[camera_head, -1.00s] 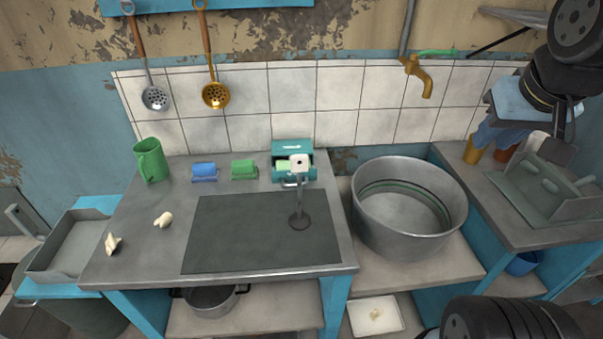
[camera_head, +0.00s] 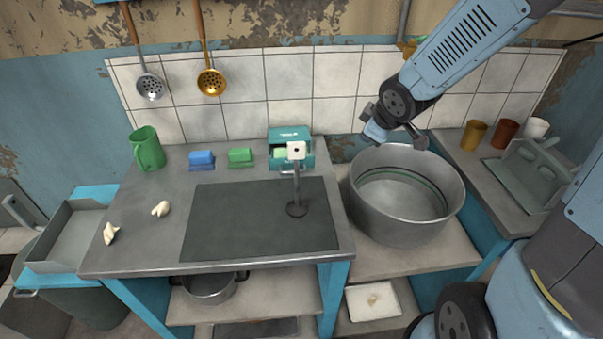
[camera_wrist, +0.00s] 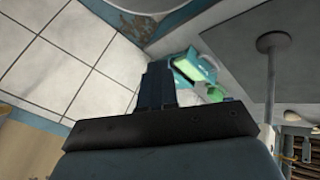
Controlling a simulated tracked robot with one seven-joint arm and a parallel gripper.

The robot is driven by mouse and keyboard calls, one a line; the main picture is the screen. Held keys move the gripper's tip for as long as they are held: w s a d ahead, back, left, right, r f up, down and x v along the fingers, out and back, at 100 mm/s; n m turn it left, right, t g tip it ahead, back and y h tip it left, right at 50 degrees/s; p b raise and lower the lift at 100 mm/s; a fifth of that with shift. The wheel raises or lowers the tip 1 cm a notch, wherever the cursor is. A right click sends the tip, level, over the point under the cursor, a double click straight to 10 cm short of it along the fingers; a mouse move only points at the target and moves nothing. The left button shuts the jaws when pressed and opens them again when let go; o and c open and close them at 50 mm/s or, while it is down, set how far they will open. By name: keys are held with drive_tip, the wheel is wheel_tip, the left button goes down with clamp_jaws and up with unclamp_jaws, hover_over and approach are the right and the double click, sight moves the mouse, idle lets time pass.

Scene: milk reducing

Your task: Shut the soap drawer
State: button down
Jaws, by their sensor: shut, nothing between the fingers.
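The teal soap box (camera_head: 290,133) stands at the back right of the grey worktop, against the tiles. Its drawer (camera_head: 306,165) appears pulled out towards the front, with pale green soap (camera_head: 281,153) showing in it. A stand with a white block on top (camera_head: 296,151) partly hides the drawer. My gripper (camera_head: 373,134) is shut and empty, to the right of the box and apart from it, above the back rim of the big pot. In the wrist view my shut fingers (camera_wrist: 157,85) partly cover the teal drawer (camera_wrist: 192,66).
A large metal pot (camera_head: 405,222) stands right of the worktop. Blue soap (camera_head: 202,160), green soap (camera_head: 240,157) and a green mug (camera_head: 147,149) stand left of the box. The dark mat (camera_head: 245,225) is clear apart from the stand's base. Cups (camera_head: 504,131) stand far right.

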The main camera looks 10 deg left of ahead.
sight(301, 182)
drive_tip(key=shift+w+a+f+n+g+y, duration=0.35)
drive_tip(key=shift+a+f+n+y, duration=0.45)
drive_tip(key=shift+a+f, duration=2)
drive_tip(key=shift+w+a+f+n+g+y, duration=0.45)
drive_tip(key=shift+a+f+n, duration=0.6)
drive_tip(key=shift+a+f, duration=1.75)
drive_tip(key=shift+w+a+f+n+g+y, duration=0.25)
drive_tip(key=shift+a+f+n+y, duration=0.6)
drive_tip(key=shift+a+f, duration=1.95)
drive_tip(key=w, duration=0.2)
drive_tip(key=w+a, duration=0.1)
drive_tip(key=w, duration=0.5)
drive_tip(key=shift+a, duration=0.35)
drive_tip(key=shift+r, duration=0.15)
